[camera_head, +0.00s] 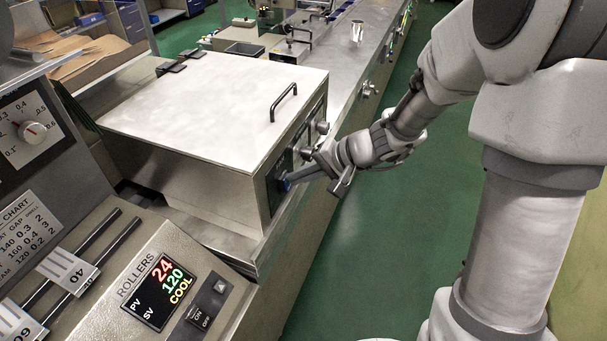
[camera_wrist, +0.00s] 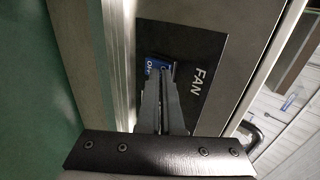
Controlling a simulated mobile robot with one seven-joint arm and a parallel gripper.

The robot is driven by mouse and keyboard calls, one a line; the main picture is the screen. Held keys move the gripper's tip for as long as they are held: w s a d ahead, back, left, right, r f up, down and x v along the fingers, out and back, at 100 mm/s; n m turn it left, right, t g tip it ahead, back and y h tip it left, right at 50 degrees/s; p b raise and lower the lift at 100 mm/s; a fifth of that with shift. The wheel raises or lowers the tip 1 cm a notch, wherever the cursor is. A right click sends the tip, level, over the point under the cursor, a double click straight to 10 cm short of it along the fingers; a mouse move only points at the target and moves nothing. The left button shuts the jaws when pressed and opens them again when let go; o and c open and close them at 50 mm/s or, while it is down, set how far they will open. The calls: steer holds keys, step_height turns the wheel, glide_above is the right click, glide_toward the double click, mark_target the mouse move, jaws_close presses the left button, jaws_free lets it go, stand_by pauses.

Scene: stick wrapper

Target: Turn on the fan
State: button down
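In the wrist view, a dark panel (camera_wrist: 210,49) carries the white word FAN. On it is a blue switch (camera_wrist: 151,65) with white lettering that seems to read ON. My gripper (camera_wrist: 164,75) has its two fingers close together, with nothing seen between them. The fingertips are at the switch and cover part of it. I cannot tell whether they touch it. In the head view, my gripper (camera_head: 291,181) reaches left to the front of a metal box, and the switch (camera_head: 283,186) shows as a small blue spot at the fingertips.
The metal box (camera_head: 215,105) has a flat lid with a black handle (camera_head: 283,101). Dark knobs (camera_head: 321,127) sit on its front, right of my fingertips. A rollers panel (camera_head: 163,290) with a lit display is at the lower left. Green floor (camera_head: 350,265) is clear before the bench.

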steer(key=shift+s, duration=0.1)
steer(key=shift+r, duration=0.75)
steer(key=shift+d, duration=0.1)
